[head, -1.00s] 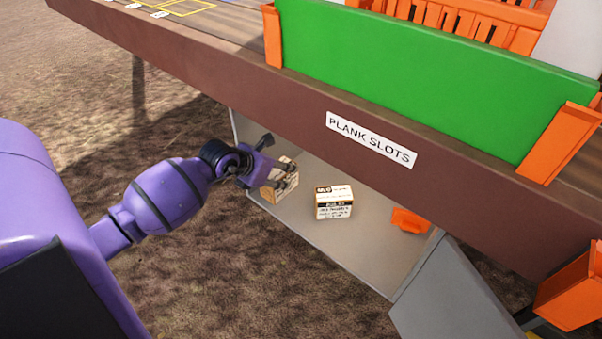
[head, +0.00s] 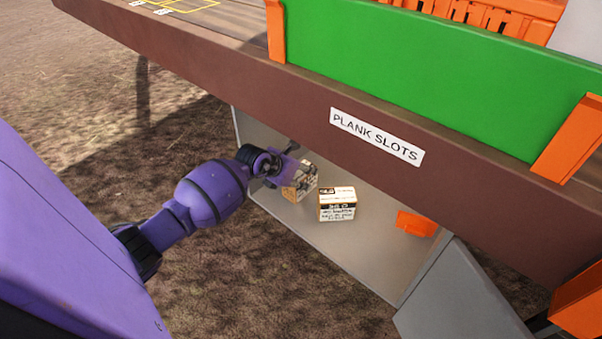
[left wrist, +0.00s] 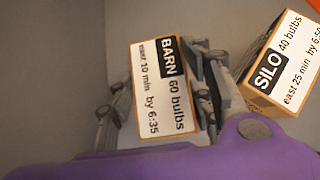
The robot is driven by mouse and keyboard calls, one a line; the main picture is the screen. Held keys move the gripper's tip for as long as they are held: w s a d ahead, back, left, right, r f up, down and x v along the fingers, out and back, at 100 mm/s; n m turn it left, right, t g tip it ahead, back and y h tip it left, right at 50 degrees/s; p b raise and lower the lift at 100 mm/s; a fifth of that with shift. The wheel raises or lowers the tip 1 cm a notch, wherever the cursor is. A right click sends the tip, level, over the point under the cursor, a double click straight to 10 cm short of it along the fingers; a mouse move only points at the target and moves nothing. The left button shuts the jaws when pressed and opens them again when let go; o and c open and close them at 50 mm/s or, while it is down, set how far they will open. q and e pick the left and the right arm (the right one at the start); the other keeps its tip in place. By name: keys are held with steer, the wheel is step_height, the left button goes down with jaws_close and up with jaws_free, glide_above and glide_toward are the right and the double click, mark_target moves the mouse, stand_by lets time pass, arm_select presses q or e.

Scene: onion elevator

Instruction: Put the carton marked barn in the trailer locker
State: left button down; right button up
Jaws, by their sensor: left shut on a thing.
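The barn carton (left wrist: 164,88) is white and brown with a black BARN label. My left gripper (left wrist: 160,95) has a finger along each side of it and is shut on it. In the head view the carton (head: 303,182) is inside the grey locker (head: 365,255) under the trailer deck, partly covered by my left gripper (head: 287,176). I cannot tell whether it touches the locker floor. The silo carton (head: 338,204) sits just right of it in the locker; its label also shows in the left wrist view (left wrist: 278,65). My right gripper is not in view.
An orange object (head: 416,224) lies in the locker to the right. A grey panel (head: 458,292) stands at the locker's right end. The brown deck edge (head: 285,105), with a PLANK SLOTS sign (head: 376,137), overhangs the locker. A green board (head: 430,70) stands above.

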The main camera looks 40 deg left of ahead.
arm_select(q)
steer(key=shift+w, duration=0.25)
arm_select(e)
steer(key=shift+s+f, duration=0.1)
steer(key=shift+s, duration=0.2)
arm_select(q)
steer(key=c, duration=0.9)
jaws_free()
steer(key=shift+f, duration=0.15)
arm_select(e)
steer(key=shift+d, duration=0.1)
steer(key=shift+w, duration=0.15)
